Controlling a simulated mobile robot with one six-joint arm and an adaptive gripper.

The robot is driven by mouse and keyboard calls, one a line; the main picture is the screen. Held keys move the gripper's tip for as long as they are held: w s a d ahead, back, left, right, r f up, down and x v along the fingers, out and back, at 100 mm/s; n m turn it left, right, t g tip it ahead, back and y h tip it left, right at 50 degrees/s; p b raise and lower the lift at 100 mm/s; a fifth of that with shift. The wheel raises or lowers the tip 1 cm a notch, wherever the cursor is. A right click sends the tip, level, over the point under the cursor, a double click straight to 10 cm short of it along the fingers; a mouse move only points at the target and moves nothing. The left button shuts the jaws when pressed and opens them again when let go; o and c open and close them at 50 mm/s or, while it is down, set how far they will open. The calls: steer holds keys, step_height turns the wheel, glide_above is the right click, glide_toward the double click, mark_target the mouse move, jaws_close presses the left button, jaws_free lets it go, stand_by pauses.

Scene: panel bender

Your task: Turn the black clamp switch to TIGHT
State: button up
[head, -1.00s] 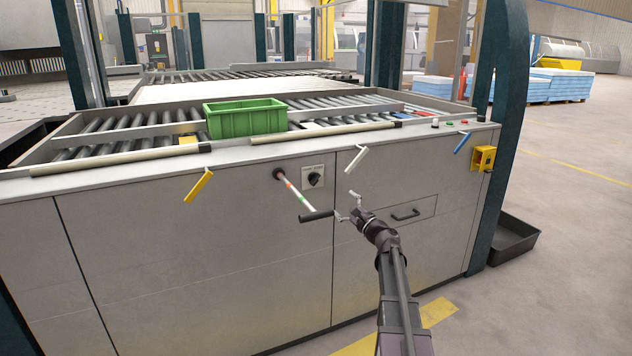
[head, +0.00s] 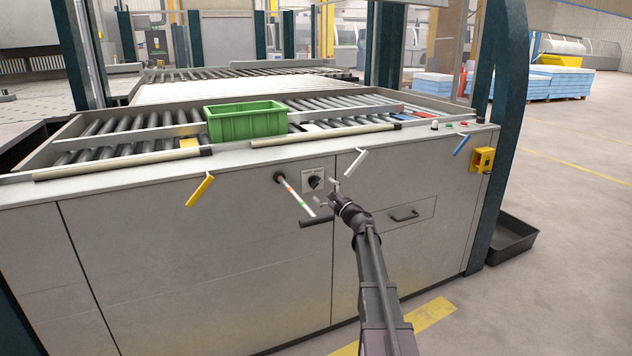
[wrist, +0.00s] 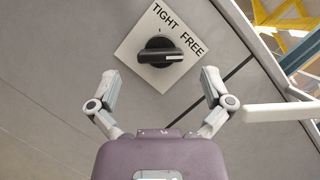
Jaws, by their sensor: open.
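The black clamp switch (wrist: 160,53) sits on a square white plate (wrist: 140,50) marked TIGHT and FREE. In the wrist view its grip bar lies nearly level, with the white mark at its right end, on the FREE side. The switch also shows in the head view (head: 315,183) on the grey machine front. My gripper (wrist: 159,77) is open and empty. Its two fingers stand left and right of the switch in the wrist view, with the knob centred just beyond the tips. In the head view my gripper (head: 326,194) is just below right of the plate.
A striped rod lever with a black handle (head: 316,221) sticks out left of my gripper. A white lever (head: 355,162) hangs at upper right and also shows in the wrist view (wrist: 280,112). A drawer handle (head: 404,217) is to the right. A green crate (head: 246,122) stands on the rollers.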

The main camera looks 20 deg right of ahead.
mark_target(317, 184)
steer(key=shift+p+x, duration=0.4)
steer(key=shift+x, duration=1.6)
steer(key=c, duration=1.1)
